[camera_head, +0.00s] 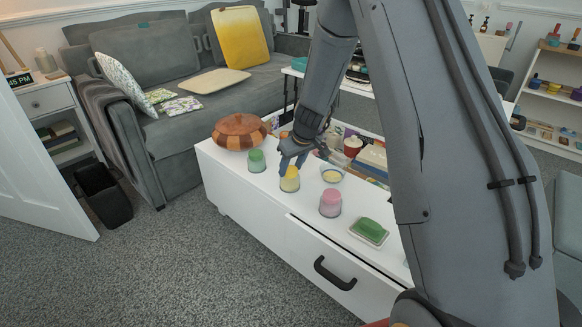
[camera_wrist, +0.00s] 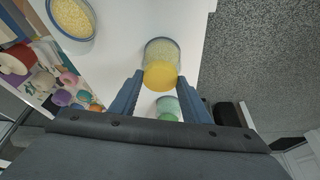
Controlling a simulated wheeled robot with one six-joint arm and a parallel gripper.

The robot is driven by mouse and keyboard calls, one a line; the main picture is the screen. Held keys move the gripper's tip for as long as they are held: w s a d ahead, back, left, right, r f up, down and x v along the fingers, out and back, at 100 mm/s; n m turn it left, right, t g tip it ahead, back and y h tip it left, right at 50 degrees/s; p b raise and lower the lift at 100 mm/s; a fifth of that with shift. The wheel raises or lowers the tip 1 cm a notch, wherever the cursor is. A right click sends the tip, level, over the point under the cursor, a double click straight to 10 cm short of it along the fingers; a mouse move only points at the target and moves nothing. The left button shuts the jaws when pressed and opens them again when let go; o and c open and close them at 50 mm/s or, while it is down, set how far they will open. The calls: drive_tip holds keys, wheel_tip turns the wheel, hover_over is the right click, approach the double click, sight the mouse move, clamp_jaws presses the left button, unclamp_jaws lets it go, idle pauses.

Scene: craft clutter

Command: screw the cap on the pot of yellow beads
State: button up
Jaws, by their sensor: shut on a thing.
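The clear pot of yellow beads (camera_wrist: 161,48) stands upright on the white cabinet top; the head view also shows it (camera_head: 289,185). The round yellow cap (camera_wrist: 160,74) is at the pot's mouth and hides part of it in the wrist view; the head view shows it too (camera_head: 291,172). My gripper (camera_head: 289,163) comes down from above, its blue fingers on either side of the cap, shut on it. I cannot tell whether the cap's rim meets the pot's thread.
A green-capped pot (camera_head: 257,161), a pink-capped pot (camera_head: 330,203) and a dish of yellow beads (camera_head: 332,175) stand close by. A green block on a dish (camera_head: 369,231) and a wooden bowl (camera_head: 239,131) are farther off. A tray of craft items (camera_head: 372,157) lies behind.

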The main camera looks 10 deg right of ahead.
drive_tip(key=o, duration=1.1)
drive_tip(key=shift+p+v, duration=0.85)
drive_tip(key=shift+v, duration=3.05)
